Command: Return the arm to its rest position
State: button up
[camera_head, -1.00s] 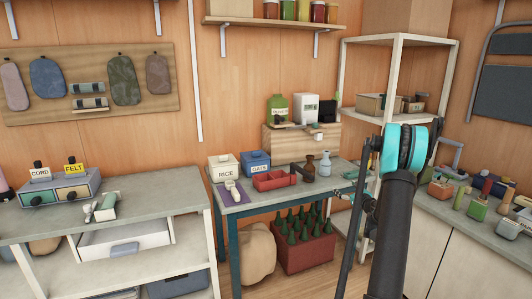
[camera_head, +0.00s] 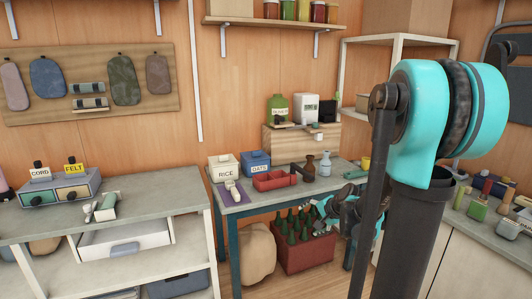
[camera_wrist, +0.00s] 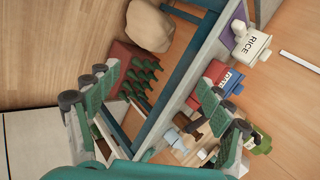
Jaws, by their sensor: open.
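My arm rises at the right of the head view, with its turquoise elbow high and close to the camera. My gripper (camera_head: 328,207) hangs in front of the teal-legged table, partly over the red crate (camera_head: 306,256) in the picture. In the wrist view my gripper (camera_wrist: 158,92) has its two green-padded fingers spread wide with nothing between them. The red crate, holding several green bottles, shows beyond them in the wrist view (camera_wrist: 121,55).
A tan sack (camera_head: 257,254) sits below. A cluttered counter is at right; a grey-topped bench (camera_head: 150,195) is at left.

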jog(key=s+d+f+n+g+h, duration=0.1)
jog(key=s+f+n, duration=0.1)
jog(key=s, duration=0.5)
jog(key=s+f+n+g+h, duration=0.1)
jog(key=s+n, duration=0.3)
jog(key=s, duration=0.4)
jog(key=s+d+f+n+g+h, duration=0.1)
jog(key=s+f+n+h, duration=0.1)
jog(key=s, duration=0.5)
jog(key=shift+s+d+f+n+g, duration=0.3)
jog(key=shift+f+n, duration=0.2)
jog(key=shift+n, duration=0.6)
jog(key=shift+w, duration=0.1)
jog(key=shift+c, duration=0.4)
